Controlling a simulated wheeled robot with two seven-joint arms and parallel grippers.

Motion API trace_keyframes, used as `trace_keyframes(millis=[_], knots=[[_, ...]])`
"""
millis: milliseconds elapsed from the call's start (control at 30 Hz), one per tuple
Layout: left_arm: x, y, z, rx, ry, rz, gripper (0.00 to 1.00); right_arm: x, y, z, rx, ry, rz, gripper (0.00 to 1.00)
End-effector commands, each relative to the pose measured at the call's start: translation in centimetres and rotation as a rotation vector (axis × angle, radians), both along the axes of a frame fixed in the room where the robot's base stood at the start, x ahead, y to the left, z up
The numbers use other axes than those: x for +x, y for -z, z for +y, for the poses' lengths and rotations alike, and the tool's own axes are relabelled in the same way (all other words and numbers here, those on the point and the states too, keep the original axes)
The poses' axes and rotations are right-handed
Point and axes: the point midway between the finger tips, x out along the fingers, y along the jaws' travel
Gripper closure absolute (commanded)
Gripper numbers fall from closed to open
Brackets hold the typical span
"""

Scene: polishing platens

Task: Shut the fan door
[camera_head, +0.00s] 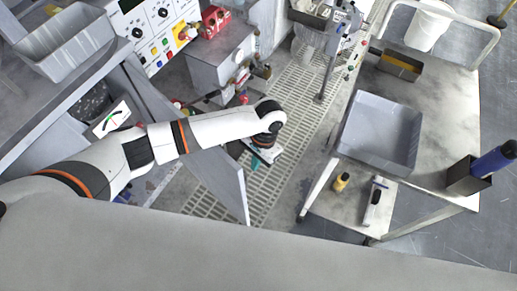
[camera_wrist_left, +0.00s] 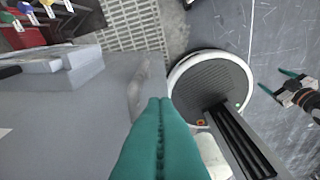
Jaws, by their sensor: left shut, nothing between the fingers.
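The fan door appears to be the grey panel (camera_head: 224,181) standing swung out from the cabinet at left in the head view; my left arm crosses over it and hides part of it. A broad grey surface (camera_wrist_left: 75,115), probably this door, fills the left of the left wrist view. My left gripper (camera_head: 256,164) is just right of the panel, over the floor grating. Its teal fingers (camera_wrist_left: 160,105) are shut together and empty, beside the panel's edge; contact cannot be told. My right gripper (camera_wrist_left: 278,80) shows at the right of the wrist view, fingers apart and empty.
A cabinet with a control panel (camera_head: 150,28) and a grey bin (camera_head: 70,42) stand at left. A cart with a grey tray (camera_head: 380,132) and a blue-handled tool holder (camera_head: 467,178) stands at right. The floor grating (camera_head: 290,110) between them has free room.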

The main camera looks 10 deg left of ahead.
Motion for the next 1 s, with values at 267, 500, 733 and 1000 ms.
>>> trace_keyframes(millis=[267,500,733,1000], knots=[[-2.8,0.4,2.0,0.0,0.001,-0.003,1.0,-0.1,-1.8,-0.3,-0.004,-0.002,0.001,0.25],[-3.5,0.6,2.3,0.0,0.0,-0.002,1.0,-0.1,-1.9,-0.5,-0.006,-0.002,0.002,0.25],[-3.4,0.6,2.3,0.0,0.0,-0.002,1.0,-0.1,-1.9,-0.8,-0.01,-0.003,0.001,0.25],[-4.0,0.4,3.1,0.001,0.024,-0.001,1.0,-0.1,-2.6,-0.8,-0.01,-0.003,0.001,0.25]])
